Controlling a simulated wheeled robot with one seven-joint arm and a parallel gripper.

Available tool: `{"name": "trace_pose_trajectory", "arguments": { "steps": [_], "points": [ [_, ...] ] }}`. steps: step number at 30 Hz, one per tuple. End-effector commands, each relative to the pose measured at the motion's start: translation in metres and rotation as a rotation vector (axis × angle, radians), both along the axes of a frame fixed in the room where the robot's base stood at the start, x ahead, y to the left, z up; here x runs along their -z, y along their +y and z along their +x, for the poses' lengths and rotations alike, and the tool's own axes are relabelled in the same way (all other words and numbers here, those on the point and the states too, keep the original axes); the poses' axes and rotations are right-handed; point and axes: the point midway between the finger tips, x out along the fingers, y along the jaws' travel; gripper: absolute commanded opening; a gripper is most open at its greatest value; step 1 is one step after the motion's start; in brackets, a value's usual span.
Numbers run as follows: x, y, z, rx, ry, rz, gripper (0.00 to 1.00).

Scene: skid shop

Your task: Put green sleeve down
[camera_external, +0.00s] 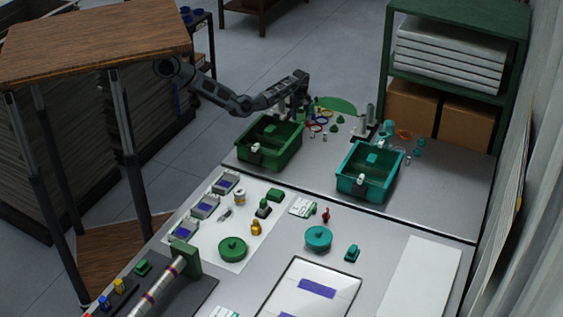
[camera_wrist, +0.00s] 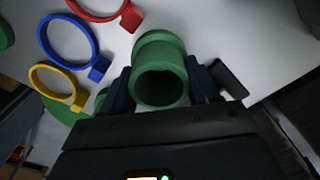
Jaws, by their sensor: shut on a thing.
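The green sleeve (camera_wrist: 161,72) is a hollow, open-ended tube with a thick rim. In the wrist view it sits between the two dark fingers of my gripper (camera_wrist: 160,88), which is shut on it. Its open end faces the wrist camera. In the external view my gripper (camera_external: 286,106) is low over the back left of the grey bench, just behind the green bin. The sleeve cannot be clearly made out there. Whether its far end touches the bench cannot be told.
Yellow (camera_wrist: 53,81), blue (camera_wrist: 68,37) and red (camera_wrist: 103,8) tagged rings lie left of the sleeve, near a green disc (camera_wrist: 62,112). The green bin (camera_external: 268,145) and teal bin (camera_external: 368,176) stand in front.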

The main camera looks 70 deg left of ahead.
Motion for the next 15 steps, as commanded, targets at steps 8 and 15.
{"name": "trace_pose_trajectory", "arguments": {
  "steps": [8,15],
  "points": [
    [-0.042,0.0,0.001,0.0,-0.004,0.0,0.32],
    [-0.083,0.0,0.001,-0.001,-0.002,0.0,0.32]
  ]
}}
